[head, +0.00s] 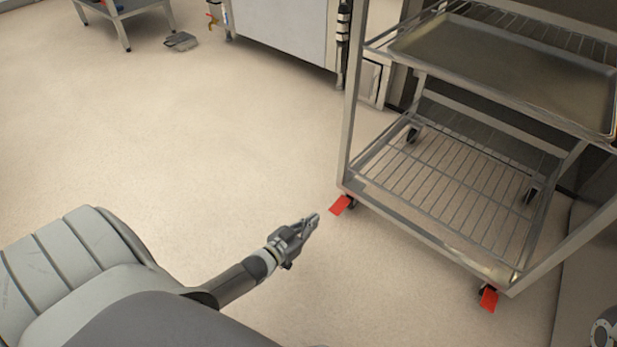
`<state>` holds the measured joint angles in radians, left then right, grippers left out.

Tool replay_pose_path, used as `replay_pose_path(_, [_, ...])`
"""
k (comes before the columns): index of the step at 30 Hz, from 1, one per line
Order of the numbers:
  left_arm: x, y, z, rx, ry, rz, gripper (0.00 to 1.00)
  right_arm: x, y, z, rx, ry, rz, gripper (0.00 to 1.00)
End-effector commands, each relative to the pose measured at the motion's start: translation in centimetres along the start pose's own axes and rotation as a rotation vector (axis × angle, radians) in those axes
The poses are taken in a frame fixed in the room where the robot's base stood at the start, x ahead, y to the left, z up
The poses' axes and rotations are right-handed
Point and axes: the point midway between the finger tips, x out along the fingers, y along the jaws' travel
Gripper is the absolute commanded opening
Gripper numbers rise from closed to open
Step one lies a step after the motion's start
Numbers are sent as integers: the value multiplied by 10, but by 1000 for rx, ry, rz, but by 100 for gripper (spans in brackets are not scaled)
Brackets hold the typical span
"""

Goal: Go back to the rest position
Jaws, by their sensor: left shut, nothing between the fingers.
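My left gripper (312,221) is shut and empty at the lower middle of the head view. It is just left of a red caster pedal (341,205) at the near left foot of a steel rack trolley (348,120). A small gap shows between the fingertips and the pedal in the picture. My left arm runs to it from the lower left. My right gripper does not show; only a piece of metal, perhaps part of my right arm, is at the bottom right edge.
The trolley holds a metal tray (480,55) on its upper shelf and has a bare wire shelf (445,185) low down. A second red pedal (489,299) is at its near right foot. A steel cabinet (285,30) stands behind.

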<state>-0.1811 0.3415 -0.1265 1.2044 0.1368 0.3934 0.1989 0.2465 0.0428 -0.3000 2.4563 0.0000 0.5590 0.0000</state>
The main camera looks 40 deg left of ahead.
Motion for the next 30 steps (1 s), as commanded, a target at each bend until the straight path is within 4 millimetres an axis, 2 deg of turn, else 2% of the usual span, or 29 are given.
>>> replay_pose_path(6, [-10, 0, 1, 0, -1, 0, 0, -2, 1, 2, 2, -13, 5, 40])
replay_pose_path(23, [-9, 2, -1, 0, 5, 2, 0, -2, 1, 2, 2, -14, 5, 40])
replay_pose_path(26, [-7, 14, -21, -1, 46, 22, 0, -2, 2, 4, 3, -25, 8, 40])
replay_pose_path(29, [-5, 41, -66, -4, 139, 64, 0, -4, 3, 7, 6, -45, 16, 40])
replay_pose_path(30, [-6, 55, -90, -7, 190, 85, 0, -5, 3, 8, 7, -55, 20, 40])
